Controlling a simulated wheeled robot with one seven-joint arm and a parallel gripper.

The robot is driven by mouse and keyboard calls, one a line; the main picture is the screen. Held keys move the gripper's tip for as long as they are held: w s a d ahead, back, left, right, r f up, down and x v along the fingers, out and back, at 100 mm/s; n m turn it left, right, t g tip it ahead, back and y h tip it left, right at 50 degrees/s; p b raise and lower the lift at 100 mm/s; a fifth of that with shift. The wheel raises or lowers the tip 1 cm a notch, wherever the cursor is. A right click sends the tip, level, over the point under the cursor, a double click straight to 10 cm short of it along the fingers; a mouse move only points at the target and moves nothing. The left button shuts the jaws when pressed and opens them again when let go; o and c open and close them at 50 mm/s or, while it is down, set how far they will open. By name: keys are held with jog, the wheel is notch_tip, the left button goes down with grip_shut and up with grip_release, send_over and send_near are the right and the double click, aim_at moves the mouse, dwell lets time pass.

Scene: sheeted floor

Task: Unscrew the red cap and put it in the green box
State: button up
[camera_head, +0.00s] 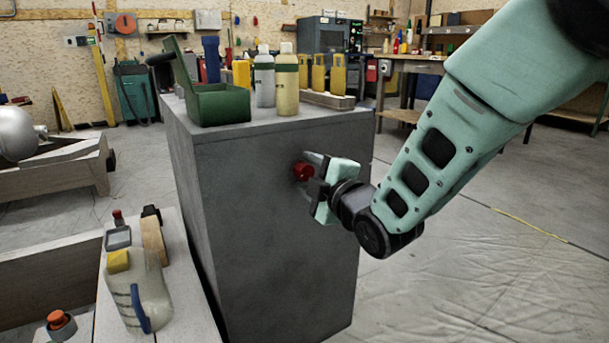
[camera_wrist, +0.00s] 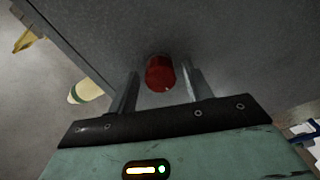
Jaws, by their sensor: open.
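The red cap (camera_head: 303,170) sticks out from the front face of a grey cabinet (camera_head: 270,230). My gripper (camera_head: 309,170) is at the cap, with its fingers pointing at the cabinet face. In the wrist view the cap (camera_wrist: 160,73) lies between the two open fingers (camera_wrist: 158,90), with a visible gap on its left and a narrower one on its right. What the cap is screwed onto is hidden. The green box (camera_head: 220,105) stands on the cabinet top at the left, with its lid raised.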

jog(key=m, duration=0.5)
jog(key=shift+b, duration=0.35)
jog(key=m, duration=0.3)
jog(key=m+b, duration=0.1)
jog(key=m, duration=0.5)
jog(key=shift+m, duration=0.4)
jog(key=c, duration=1)
jog(key=n+b, duration=0.1)
jog(key=n, duration=0.3)
jog(key=shift+f, duration=0.1)
jog(key=n, duration=1)
jog(key=shift+n+b, duration=0.3)
jog(key=shift+n, duration=0.1)
jog(key=n, duration=0.4)
jog(key=shift+n, duration=0.4)
